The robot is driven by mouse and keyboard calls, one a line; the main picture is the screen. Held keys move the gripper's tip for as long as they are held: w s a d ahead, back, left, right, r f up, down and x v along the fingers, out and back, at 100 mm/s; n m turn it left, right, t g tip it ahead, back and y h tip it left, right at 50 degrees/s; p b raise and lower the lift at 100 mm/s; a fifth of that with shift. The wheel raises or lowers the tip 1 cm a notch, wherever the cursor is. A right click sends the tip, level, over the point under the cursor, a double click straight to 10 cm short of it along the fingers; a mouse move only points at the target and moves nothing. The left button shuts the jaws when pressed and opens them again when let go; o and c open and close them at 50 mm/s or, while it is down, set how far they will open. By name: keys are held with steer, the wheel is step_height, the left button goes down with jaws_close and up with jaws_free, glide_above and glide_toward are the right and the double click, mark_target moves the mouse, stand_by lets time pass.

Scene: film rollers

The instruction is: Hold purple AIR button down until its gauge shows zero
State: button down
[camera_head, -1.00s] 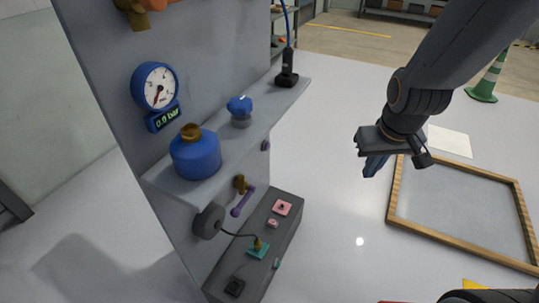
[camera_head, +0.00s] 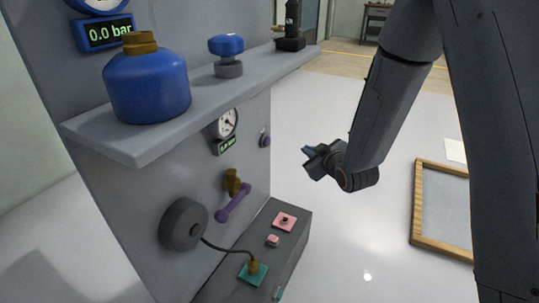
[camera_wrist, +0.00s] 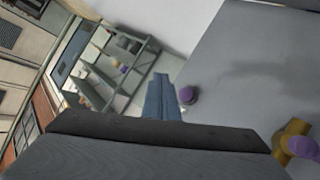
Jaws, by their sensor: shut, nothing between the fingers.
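A small purple button (camera_head: 265,140) sits on the grey panel's right part, below the shelf. It also shows in the wrist view as a purple knob (camera_wrist: 187,94) just right of my fingers. A small white dial gauge (camera_head: 227,123) with a green digital readout is to the button's left; its digits are too small to read. My gripper (camera_head: 308,152) is shut and empty, in the air right of the button, its blue fingertips pointing toward the panel. The shut fingers (camera_wrist: 163,98) also show in the wrist view. A gap shows between fingertips and button in the head view.
A shelf (camera_head: 190,92) above holds a blue bottle (camera_head: 147,84) and a blue mushroom knob (camera_head: 226,45). Below are a brass valve with a purple lever (camera_head: 233,203), a grey round reel (camera_head: 183,224) and a low box with pink buttons (camera_head: 284,221). Floor to the right is mostly open.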

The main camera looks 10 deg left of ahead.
mark_target(267, 142)
steer(key=shift+w+a+f+n+y+b, duration=0.3)
steer(key=shift+w+a+f+y+b, duration=0.15)
steer(key=shift+a+f, duration=0.25)
steer(key=w+a+b, duration=0.1)
steer(key=w+a, duration=0.2)
steer(key=a, duration=0.5)
steer(key=shift+a, duration=0.25)
stand_by(1.9)
steer(key=shift+w+a, duration=0.1)
steer(key=shift+a, duration=0.15)
steer(key=shift+w+a, duration=0.2)
steer(key=shift+a, duration=0.3)
stand_by(3.6)
